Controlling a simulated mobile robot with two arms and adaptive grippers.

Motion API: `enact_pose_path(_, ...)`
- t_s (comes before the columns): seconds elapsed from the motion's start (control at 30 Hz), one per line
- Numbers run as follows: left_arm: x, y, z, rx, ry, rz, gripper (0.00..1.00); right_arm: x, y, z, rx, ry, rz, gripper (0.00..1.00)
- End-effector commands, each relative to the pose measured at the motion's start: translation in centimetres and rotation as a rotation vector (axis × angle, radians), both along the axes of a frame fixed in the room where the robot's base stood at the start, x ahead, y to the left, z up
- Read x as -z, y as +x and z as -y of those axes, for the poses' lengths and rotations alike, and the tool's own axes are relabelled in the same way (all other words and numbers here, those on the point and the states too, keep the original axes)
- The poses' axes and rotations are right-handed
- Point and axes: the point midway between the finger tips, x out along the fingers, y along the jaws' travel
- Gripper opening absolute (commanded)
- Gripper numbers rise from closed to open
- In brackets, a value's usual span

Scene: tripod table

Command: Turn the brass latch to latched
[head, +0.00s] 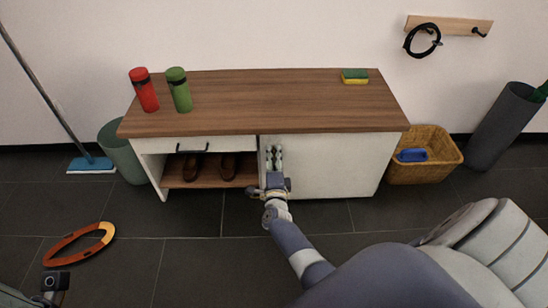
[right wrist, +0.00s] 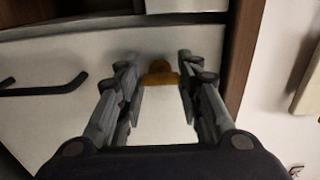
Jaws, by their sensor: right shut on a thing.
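The brass latch (right wrist: 160,75) shows in the right wrist view as a small brass-coloured piece on a white panel, between the fingertips. My right gripper (right wrist: 160,82) is shut on it, with one finger on each side. In the head view my right gripper (head: 274,160) reaches the front of the cabinet (head: 335,165), at the left edge of its white right-hand panel. The latch is hidden there behind the gripper. A dark part of my left gripper (head: 54,284) shows at the lower left corner, away from the cabinet. Its fingers are not clear.
The cabinet's wooden top carries a red bottle (head: 144,90), a green bottle (head: 179,90) and a sponge (head: 355,77). Brown shoes (head: 196,167) stand in the open left bay. A wicker basket (head: 437,150) stands at right. An orange ring (head: 78,243) lies on the floor at left.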

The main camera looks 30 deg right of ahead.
Motion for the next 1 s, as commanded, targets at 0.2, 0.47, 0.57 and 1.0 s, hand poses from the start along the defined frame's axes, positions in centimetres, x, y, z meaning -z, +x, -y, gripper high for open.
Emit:
enact_pose_path(0.2, -0.1, 0.0, 0.0, 0.0, -0.001, 0.003, 0.0, 0.1, 0.0, -0.1, -0.002, -0.001, -0.002, 0.53)
enact_pose_path(0.47, -0.1, 0.0, 0.0, -0.001, -0.001, 0.002, 0.0, 0.0, 0.0, 0.0, -0.001, 0.0, -0.001, 0.53)
enact_pose_path(0.57, -0.1, 0.1, -0.1, -0.003, -0.005, 0.0, 0.0, 0.1, -0.1, -0.1, -0.001, 0.001, -0.001, 0.53)
enact_pose_path(1.0, 0.0, 0.1, 0.0, -0.001, -0.001, -0.002, 0.0, 0.1, -5.1, -3.2, -0.001, 0.001, -0.002, 0.53)
